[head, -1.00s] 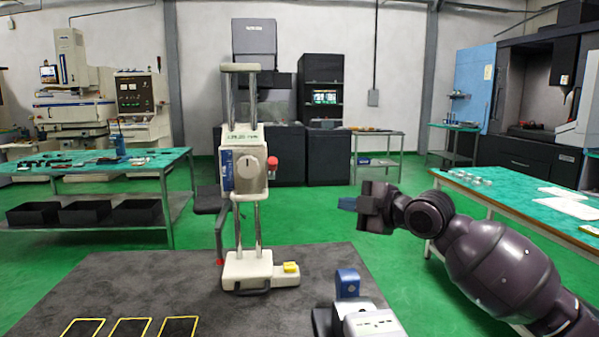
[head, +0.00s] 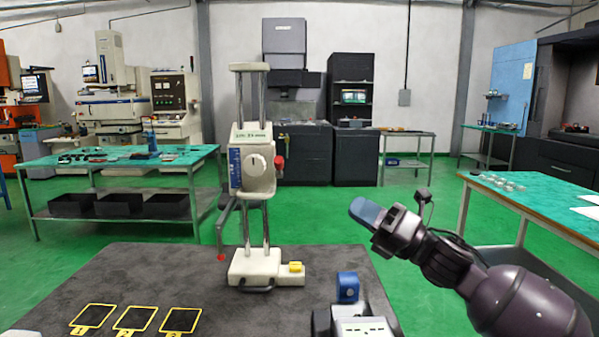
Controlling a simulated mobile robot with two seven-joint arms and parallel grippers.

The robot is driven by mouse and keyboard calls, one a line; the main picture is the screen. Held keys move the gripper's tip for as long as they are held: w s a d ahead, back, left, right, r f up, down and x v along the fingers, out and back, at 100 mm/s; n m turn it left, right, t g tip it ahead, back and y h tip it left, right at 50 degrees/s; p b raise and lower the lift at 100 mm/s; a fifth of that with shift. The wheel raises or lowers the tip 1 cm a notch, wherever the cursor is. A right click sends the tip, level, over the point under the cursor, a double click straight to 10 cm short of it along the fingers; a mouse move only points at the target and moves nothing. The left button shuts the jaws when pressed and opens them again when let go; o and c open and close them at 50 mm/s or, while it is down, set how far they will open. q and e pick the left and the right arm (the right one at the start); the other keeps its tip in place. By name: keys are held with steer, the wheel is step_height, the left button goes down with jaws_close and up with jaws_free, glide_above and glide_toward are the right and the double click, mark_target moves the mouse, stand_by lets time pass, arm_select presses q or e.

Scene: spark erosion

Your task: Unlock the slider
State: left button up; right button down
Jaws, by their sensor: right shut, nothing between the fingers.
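The height gauge has a cream slider (head: 252,160) on two upright metal rods above a cream base (head: 256,266). The slider carries a round knob (head: 256,163) on its front, a blue scale label at its left and a red knob (head: 279,162) on its right side. A grey arm (head: 224,228) with a red tip hangs down at the slider's left. My right gripper (head: 366,211) is shut and empty. In the picture it is to the right of and lower than the red knob, apart from the gauge.
A dark grey table top (head: 190,275) bears the gauge. Yellow-framed numbered squares (head: 134,318) lie at front left. A green-topped bench (head: 540,203) is at right and another (head: 110,160) at left.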

mark_target(282, 165)
steer(key=shift+n+g+y, duration=0.3)
steer(key=shift+n+g, duration=0.1)
steer(key=shift+g, duration=0.1)
steer(key=x, duration=0.8)
steer(key=b+x, duration=0.1)
steer(key=x, duration=0.3)
steer(key=shift+s+a+r, duration=0.1)
steer(key=shift+s+a, duration=0.1)
steer(key=shift+a, duration=0.35)
steer(key=shift+w+a+r, duration=0.2)
steer(key=shift+a+r, duration=0.15)
steer(key=shift+a, duration=0.2)
steer(key=shift+w, duration=0.1)
